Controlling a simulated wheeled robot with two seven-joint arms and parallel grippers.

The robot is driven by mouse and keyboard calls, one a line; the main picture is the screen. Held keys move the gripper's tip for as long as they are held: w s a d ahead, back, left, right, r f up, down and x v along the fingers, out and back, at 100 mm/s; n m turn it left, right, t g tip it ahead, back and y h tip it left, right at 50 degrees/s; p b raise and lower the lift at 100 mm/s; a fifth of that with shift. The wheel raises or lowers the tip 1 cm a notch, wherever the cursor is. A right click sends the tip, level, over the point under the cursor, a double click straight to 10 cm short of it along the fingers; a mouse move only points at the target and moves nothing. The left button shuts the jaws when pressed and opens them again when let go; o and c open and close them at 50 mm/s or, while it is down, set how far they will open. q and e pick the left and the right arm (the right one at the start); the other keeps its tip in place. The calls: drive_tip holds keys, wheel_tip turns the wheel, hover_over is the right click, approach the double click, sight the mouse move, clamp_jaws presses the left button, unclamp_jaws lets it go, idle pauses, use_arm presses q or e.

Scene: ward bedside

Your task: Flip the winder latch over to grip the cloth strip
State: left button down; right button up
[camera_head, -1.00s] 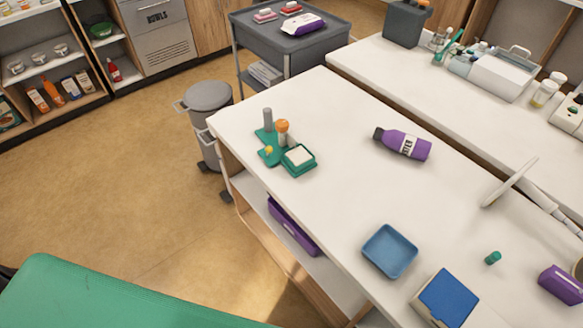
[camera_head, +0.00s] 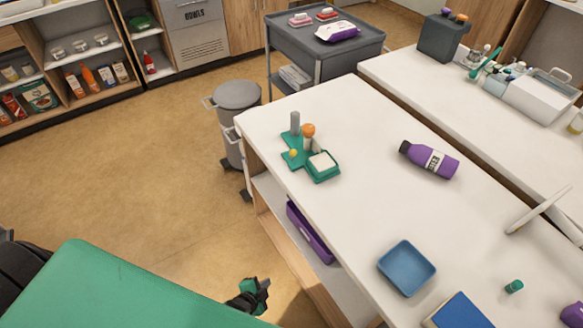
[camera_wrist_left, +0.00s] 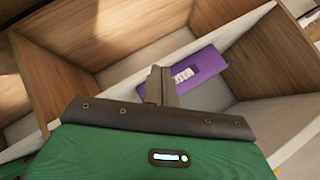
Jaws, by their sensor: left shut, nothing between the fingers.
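The green winder fixture (camera_head: 291,160) stands at the far left corner of the white table. My left gripper (camera_head: 256,288) is low at the bottom of the head view, left of the table and well away from the winder. Its fingers (camera_wrist_left: 160,84) are shut and empty in the left wrist view. My right gripper is not in view.
A purple bottle (camera_head: 430,160) lies on the table right of the winder. A blue tray (camera_head: 407,268) and green cap (camera_head: 514,286) are nearer. A purple bin (camera_head: 310,232) is on the shelf below, also in the wrist view (camera_wrist_left: 192,72). A grey bin (camera_head: 236,97) stands beyond the table.

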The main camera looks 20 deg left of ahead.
sight(292, 155)
use_arm(q)
drive_tip(key=w+r+m+t, duration=0.3)
drive_tip(key=w+r, duration=0.1)
drive_tip(key=r, duration=0.6)
drive_tip(key=w+d+r+m+t+h, duration=0.1)
drive_tip(key=w+r+m+t, duration=0.2)
drive_tip(key=r, duration=0.8)
drive_tip(key=w+r+m+t, duration=0.2)
drive_tip(key=w+r, duration=0.3)
drive_tip(key=r, duration=0.6)
drive_tip(key=shift+d+r+m+t, duration=0.2)
drive_tip(key=shift+m+t, duration=0.2)
drive_tip(key=shift+m, duration=0.2)
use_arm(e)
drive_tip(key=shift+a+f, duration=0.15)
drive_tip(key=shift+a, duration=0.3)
